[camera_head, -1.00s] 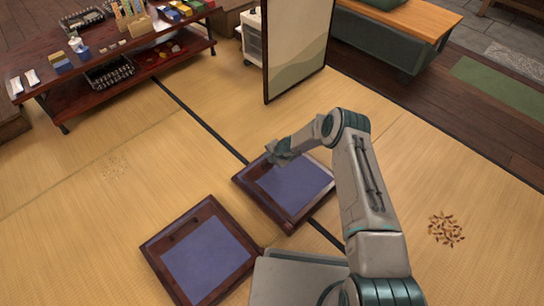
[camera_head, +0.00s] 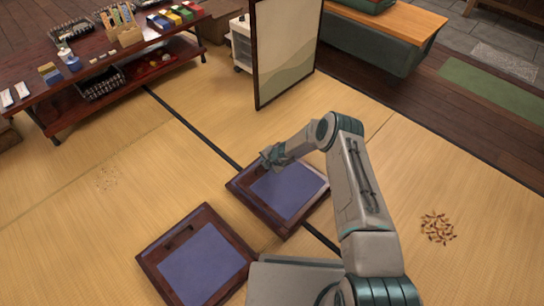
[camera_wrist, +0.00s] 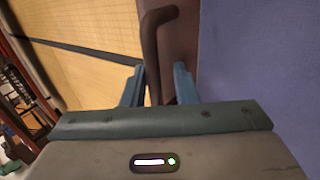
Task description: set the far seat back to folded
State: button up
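The far seat (camera_head: 289,193) is a dark wood frame with a blue pad, low on the tatami in the head view. It looks flat or nearly flat there; I cannot tell its back's exact angle. My gripper (camera_head: 268,160) is at its far left edge. In the wrist view, the fingers of my gripper (camera_wrist: 159,85) are apart, one on each side of a dark bar-like handle (camera_wrist: 152,50). I cannot see them pressing on it. The blue pad (camera_wrist: 260,55) fills the right of that view. My forearm covers part of the seat's right side.
A second similar seat (camera_head: 203,265) lies flat nearer me on the left. A standing screen (camera_head: 284,50) is behind the far seat. A low display table (camera_head: 85,68) stands at the back left. Scattered brown bits (camera_head: 437,228) lie at right. Tatami at left is mostly clear.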

jog(key=shift+p+v, duration=0.95)
jog(key=shift+p, duration=0.05)
jog(key=shift+s+r+p, duration=0.2)
jog(key=shift+r+p, duration=0.45)
jog(key=shift+p, duration=0.4)
jog(key=p+v, duration=0.6)
jog(key=v, duration=0.4)
jog(key=shift+s, duration=0.15)
